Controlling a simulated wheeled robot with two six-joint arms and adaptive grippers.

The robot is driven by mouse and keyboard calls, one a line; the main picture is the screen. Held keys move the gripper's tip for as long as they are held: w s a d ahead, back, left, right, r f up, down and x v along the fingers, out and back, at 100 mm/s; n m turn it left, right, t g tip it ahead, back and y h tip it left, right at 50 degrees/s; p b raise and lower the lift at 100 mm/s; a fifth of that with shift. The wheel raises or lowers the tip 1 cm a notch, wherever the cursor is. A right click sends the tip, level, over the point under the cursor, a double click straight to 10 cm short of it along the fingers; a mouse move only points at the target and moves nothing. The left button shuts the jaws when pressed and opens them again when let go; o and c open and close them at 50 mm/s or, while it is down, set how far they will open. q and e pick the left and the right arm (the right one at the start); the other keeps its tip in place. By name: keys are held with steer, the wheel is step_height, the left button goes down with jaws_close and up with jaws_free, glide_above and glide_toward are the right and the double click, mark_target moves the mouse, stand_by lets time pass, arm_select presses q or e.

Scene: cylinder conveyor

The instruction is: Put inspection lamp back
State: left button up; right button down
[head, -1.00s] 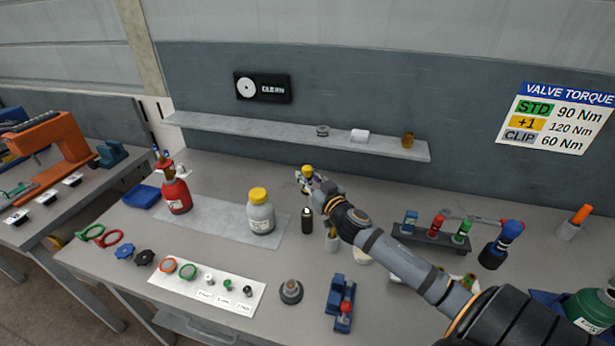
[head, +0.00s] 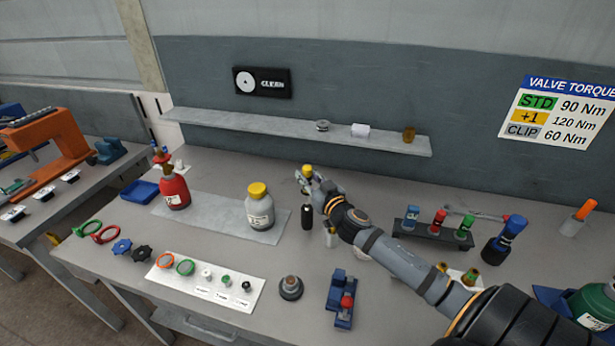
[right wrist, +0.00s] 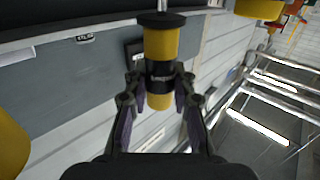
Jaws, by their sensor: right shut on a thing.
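My right gripper (head: 311,180) is shut on the inspection lamp, whose yellow top (head: 307,170) shows above the table in the head view. In the right wrist view the fingers (right wrist: 160,100) close on the black labelled band of the yellow-and-black lamp (right wrist: 161,48). A black end cap and a thin metal stem show at its top end there. The gripper hides part of the lamp in the head view. A small black upright cylinder (head: 307,217) shows just below the gripper in the picture; I cannot tell whether they touch. My left gripper is not in view.
A white bottle with a yellow cap (head: 260,208) and a red bottle (head: 174,190) stand on a grey mat (head: 225,222) to the left. A rack of small coloured bottles (head: 432,240) stands right. A wall shelf (head: 270,131) runs behind.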

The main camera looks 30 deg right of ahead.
steer(key=shift+f+b, duration=1.15)
steer(key=shift+f, duration=0.15)
steer(key=shift+r, duration=0.1)
steer(key=shift+r+p, duration=2.2)
steer(key=shift+r, duration=0.2)
steer(key=shift+f+b, duration=2.35)
steer(key=shift+f, duration=0.2)
steer(key=c, duration=1)
jaws_free()
steer(key=shift+c, duration=0.2)
